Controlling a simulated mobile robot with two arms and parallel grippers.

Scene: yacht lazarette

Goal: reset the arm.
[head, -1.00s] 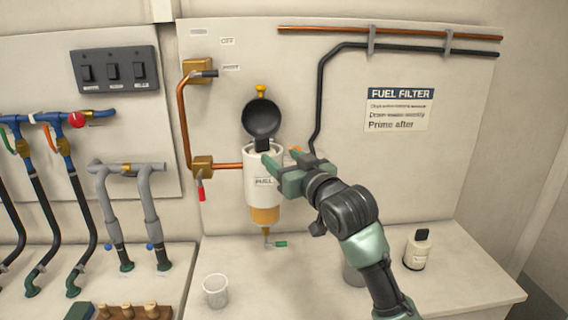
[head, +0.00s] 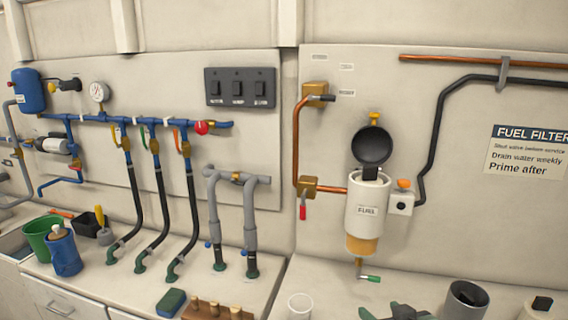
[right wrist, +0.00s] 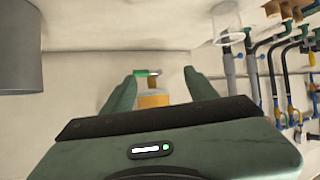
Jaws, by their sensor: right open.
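My right gripper (head: 395,313) shows only in part at the bottom edge of the head view, low in front of the fuel filter. In the right wrist view its two green fingers (right wrist: 160,76) stand apart with nothing held between them. Beyond them are the filter's amber bowl (right wrist: 152,100) and green drain handle (right wrist: 146,73). In the head view the white fuel filter (head: 364,205) hangs on the panel, its black round lid (head: 372,146) raised. My left gripper is in neither view.
A grey cylinder (head: 464,301) stands right of my right gripper, and a clear cup (head: 300,306) to its left. A bottle with a black cap (head: 541,304) is at the lower right. Hoses (head: 190,215) and grey pipes (head: 249,215) rise from the counter at left.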

